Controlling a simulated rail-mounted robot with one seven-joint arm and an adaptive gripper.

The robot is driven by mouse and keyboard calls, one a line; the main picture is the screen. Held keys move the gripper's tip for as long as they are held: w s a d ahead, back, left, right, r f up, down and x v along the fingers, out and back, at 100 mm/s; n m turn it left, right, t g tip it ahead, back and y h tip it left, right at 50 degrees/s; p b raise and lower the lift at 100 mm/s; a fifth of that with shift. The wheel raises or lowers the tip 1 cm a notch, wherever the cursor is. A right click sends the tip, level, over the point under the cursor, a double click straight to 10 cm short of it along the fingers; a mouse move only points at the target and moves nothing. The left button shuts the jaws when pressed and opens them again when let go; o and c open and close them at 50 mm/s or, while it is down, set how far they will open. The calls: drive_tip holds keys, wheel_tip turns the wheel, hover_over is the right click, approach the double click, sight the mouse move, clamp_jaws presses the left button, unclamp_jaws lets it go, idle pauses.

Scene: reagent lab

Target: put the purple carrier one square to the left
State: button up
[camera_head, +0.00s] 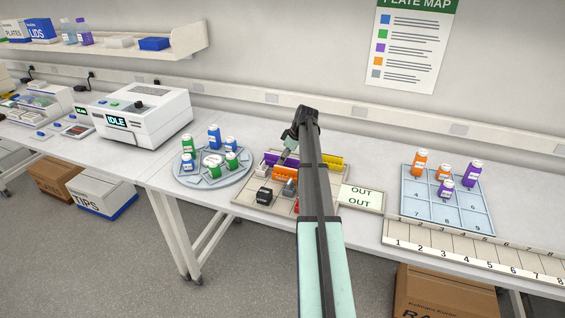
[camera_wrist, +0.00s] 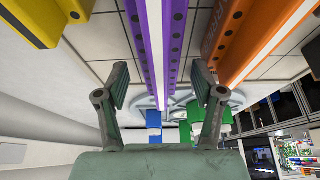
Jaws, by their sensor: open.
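The purple carrier (camera_head: 272,158) lies on the beige gridded board (camera_head: 244,198), near its back left, partly hidden by my arm. In the wrist view the purple carrier (camera_wrist: 150,42) is a long bar with dark holes and a pale middle strip. My gripper (camera_wrist: 160,82) is open, with its two fingers apart and nothing held between them. The carrier's near end lines up with the gap between the fingers. In the head view my gripper (camera_head: 286,158) is over the back of the board, beside the purple carrier. Whether it touches the carrier cannot be told.
A yellow carrier (camera_head: 333,162) is right of my arm; an orange bar (camera_wrist: 262,38) and a yellow block (camera_wrist: 40,18) flank the purple one in the wrist view. A black item (camera_head: 264,196) and grey item (camera_head: 289,187) stand nearer. A bottle carousel (camera_head: 183,178) is left.

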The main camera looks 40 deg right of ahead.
drive_tip(key=b+v, duration=0.2)
drive_tip(key=v, duration=0.8)
drive_tip(key=shift+f, duration=0.1)
